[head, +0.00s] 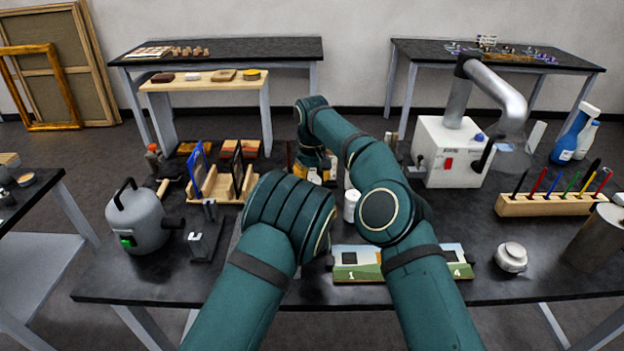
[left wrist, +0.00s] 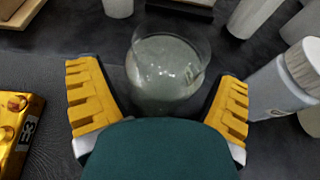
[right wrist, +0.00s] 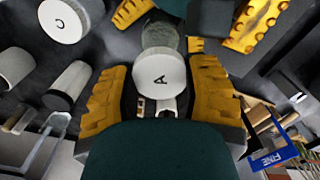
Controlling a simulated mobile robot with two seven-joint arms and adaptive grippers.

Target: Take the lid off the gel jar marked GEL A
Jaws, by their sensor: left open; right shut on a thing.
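The white lid marked A (right wrist: 152,68) is between the fingers of my right gripper (right wrist: 160,73), which is shut on it. The clear glass gel jar (left wrist: 168,70) stands without a lid between the fingers of my left gripper (left wrist: 160,78), which is open, with gaps on both sides. In the right wrist view the jar (right wrist: 160,36) shows beyond the lid, with yellow left fingers beside it. In the head view, yellow fingers of the right gripper (head: 314,174) show below the right wrist; my left arm hides the jar and left gripper.
A white-lidded jar marked C (right wrist: 64,17) stands nearby. A grey kettle-like vessel (head: 137,222) and a wooden rack (head: 222,187) stand to the left.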

